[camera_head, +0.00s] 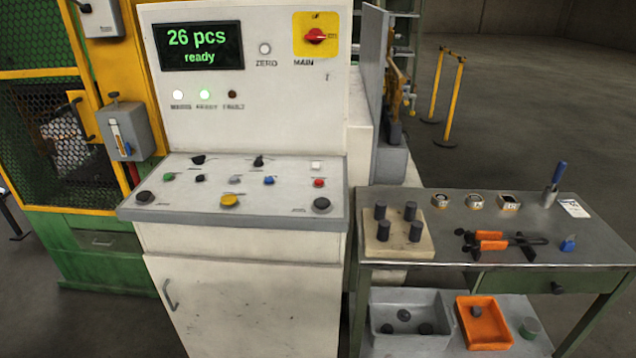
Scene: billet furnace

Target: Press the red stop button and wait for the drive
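A display (199,46) on the upright panel reads "26 pcs ready" in green. Below it, the white lamp (178,94) and the green lamp (205,94) look lit, and the fault lamp (232,94) looks dark. The drive itself cannot be made out. Neither of my grippers shows in the head view.
Other controls include a yellow button (229,201), black knobs and a red main switch (315,36). A green and yellow guarded machine (83,209) stands left.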

